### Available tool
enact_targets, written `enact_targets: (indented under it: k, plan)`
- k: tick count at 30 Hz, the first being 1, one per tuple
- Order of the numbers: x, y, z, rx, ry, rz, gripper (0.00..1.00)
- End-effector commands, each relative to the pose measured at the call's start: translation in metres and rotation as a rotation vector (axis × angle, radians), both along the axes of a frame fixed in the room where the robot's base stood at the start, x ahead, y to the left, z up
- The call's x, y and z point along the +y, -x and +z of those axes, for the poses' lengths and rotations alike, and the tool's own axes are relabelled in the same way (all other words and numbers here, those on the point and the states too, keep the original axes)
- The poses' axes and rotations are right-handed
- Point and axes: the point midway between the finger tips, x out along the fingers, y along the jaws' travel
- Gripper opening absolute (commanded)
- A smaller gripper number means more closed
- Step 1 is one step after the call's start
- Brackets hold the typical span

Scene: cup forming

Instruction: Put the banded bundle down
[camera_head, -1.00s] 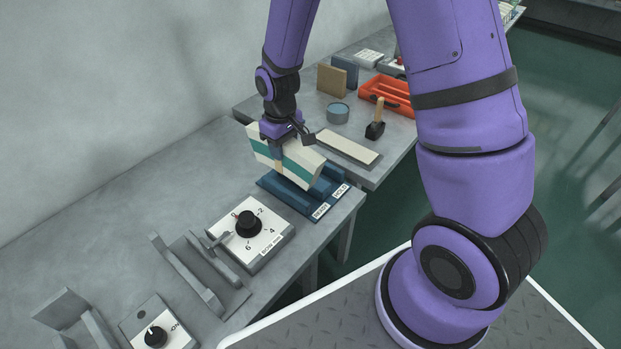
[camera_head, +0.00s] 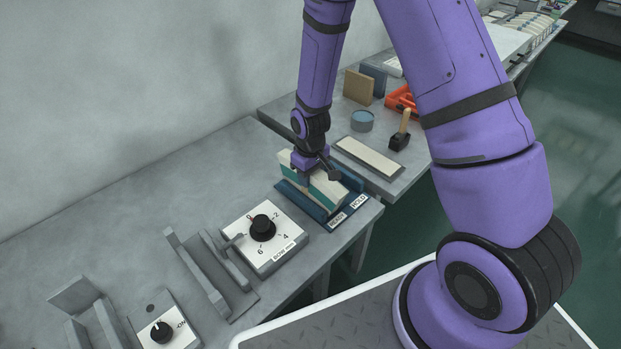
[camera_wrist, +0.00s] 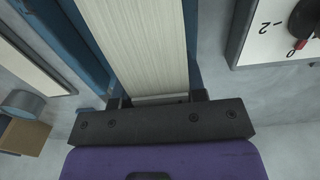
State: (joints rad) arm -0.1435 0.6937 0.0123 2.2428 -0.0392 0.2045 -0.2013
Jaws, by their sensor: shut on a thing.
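The banded bundle (camera_head: 325,187) is a pale block of stacked sheets with a green band. In the head view it sits low in the blue holder (camera_head: 319,214), whose front labels read "READY" and "HOLD". My gripper (camera_head: 311,172) is above the bundle and shut on it. In the wrist view the bundle's striped top edge (camera_wrist: 147,45) runs between my fingers, with blue holder walls on both sides. Whether the bundle's underside touches the holder floor is hidden.
A dial box (camera_head: 265,236) stands just left of the holder, near it. Grey bracket fixtures (camera_head: 212,274) are further left. On the second table are a pale flat tray (camera_head: 368,156), a blue round tin (camera_head: 362,121), a mallet (camera_head: 400,140) and an orange tray (camera_head: 402,101).

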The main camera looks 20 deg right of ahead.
Motion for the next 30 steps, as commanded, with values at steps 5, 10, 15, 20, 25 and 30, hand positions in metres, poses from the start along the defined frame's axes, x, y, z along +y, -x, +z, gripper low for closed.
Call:
enact_targets:
  k: [5, 10, 15, 20, 25, 30]
  plan:
    - [0.0, -0.0001, -0.0127, -0.001, 0.0, 0.0, 0.0]
    - [0.0001, -0.0002, -0.0122, -0.001, 0.0, 0.0, 0.0]
    - [0.0001, 0.0, -0.0153, 0.0, 0.0, 0.0, 0.0]
    - [0.0001, 0.0003, -0.0149, 0.0, 0.0, 0.0, 0.64]
    - [0.0001, 0.0003, -0.0149, 0.0, 0.0, 0.0, 0.64]
    - [0.0001, -0.0001, -0.0095, -0.001, 0.0, 0.0, 0.64]
